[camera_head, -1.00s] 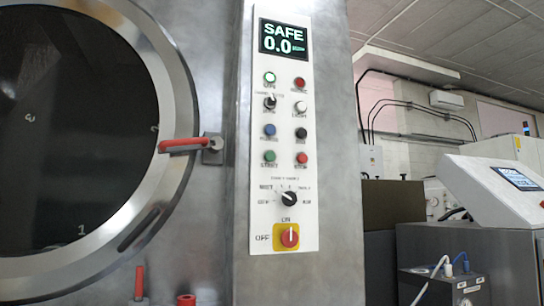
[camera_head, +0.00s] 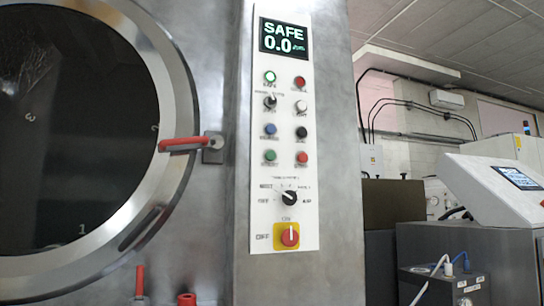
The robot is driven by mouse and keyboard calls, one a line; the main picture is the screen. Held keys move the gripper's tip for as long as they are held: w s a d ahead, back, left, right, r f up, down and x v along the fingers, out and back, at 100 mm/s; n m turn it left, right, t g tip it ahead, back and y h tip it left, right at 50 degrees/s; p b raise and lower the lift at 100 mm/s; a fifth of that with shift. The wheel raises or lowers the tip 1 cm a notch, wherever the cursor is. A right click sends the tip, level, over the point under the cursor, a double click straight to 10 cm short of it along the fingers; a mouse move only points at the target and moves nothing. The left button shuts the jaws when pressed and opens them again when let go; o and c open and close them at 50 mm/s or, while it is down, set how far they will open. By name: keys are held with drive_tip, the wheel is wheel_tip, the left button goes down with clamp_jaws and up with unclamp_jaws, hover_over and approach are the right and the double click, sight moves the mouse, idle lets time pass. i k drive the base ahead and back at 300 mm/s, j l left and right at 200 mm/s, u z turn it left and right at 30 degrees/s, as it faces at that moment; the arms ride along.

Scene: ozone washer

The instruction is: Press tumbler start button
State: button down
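The control panel (camera_head: 285,220) is a tall white strip on the steel front of the washer. Its green start button (camera_head: 270,156) sits in the left column, lowest of the small buttons, above the black rotary selector (camera_head: 289,198). A red button (camera_head: 302,157) is to its right and a blue button (camera_head: 270,129) is above it. A lit white-green button (camera_head: 270,77) is at the top left. The display (camera_head: 284,39) reads SAFE 0.0. The labels are blurred. My gripper is not in view.
The round dark door (camera_head: 75,130) with a red-handled latch (camera_head: 185,144) fills the left. A red and yellow OFF/ON switch (camera_head: 289,236) sits at the panel's foot. A grey console (camera_head: 495,190) with a screen stands at the right. Nothing blocks the panel front.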

sight(270, 155)
drive_tip(key=l+u, duration=0.1)
drive_tip(key=l, duration=0.25)
drive_tip(key=k+l, duration=0.15)
drive_tip(key=l, duration=0.2)
drive_tip(key=k+l+u, duration=0.15)
drive_tip(key=l, duration=0.2)
drive_tip(key=i+l+u, duration=0.2)
drive_tip(key=l, duration=0.15)
drive_tip(key=i+l+u, duration=0.15)
drive_tip(key=l, duration=0.2)
drive_tip(key=i+l+u, duration=0.2)
drive_tip(key=l, duration=0.15)
drive_tip(key=i+l+u, duration=0.1)
drive_tip(key=i, duration=0.2)
drive_tip(key=i+l+u, duration=0.1)
drive_tip(key=i, duration=0.25)
